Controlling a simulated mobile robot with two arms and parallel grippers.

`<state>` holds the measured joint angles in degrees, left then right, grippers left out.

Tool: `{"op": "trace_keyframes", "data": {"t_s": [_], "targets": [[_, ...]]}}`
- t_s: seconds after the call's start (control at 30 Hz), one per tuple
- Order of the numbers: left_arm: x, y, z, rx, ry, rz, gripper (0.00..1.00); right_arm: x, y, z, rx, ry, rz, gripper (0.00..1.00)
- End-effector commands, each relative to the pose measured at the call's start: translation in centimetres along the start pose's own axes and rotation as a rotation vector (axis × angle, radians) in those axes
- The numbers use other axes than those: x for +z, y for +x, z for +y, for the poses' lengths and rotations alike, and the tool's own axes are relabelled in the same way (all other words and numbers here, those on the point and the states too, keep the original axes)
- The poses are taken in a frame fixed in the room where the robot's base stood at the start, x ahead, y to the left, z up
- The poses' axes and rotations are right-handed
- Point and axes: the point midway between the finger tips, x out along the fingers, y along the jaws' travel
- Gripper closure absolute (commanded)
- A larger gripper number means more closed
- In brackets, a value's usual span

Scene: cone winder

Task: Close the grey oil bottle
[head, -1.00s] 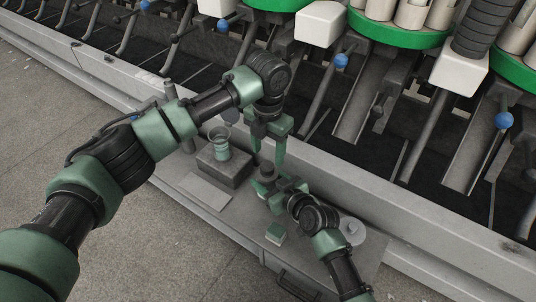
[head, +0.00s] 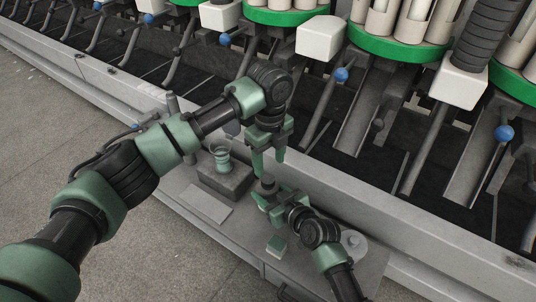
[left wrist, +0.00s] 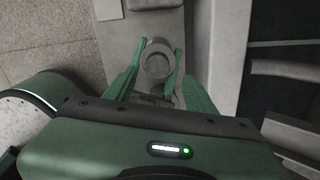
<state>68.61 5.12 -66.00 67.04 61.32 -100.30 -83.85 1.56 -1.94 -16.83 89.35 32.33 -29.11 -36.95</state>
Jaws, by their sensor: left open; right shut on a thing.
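The grey oil bottle (head: 268,184) stands at the front of the machine, its dark round top showing between my grippers. My right gripper (head: 267,196) is shut on it from the near right side. My left gripper (head: 269,170) points down from above, open, its fingertips around or just above the top. In the left wrist view the round grey top (left wrist: 157,64) lies between the two spread green fingers (left wrist: 155,72), with a gap on each side. I cannot tell whether this round top is a cap or the bare neck. The bottle's lower body is hidden.
A small green-and-white block (head: 277,245) and a pale round item (head: 354,243) lie to the right. Winder arms rise behind.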

Motion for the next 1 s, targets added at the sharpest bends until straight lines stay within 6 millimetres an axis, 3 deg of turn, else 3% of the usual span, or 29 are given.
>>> {"op": "trace_keyframes", "data": {"t_s": [1.0], "targets": [[-0.1, -1.4, 0.2, 0.001, -2.2, 0.0, 0.45, 0.0, 0.0, 0.0, -0.001, 0.0, 0.0, 1.0]]}}
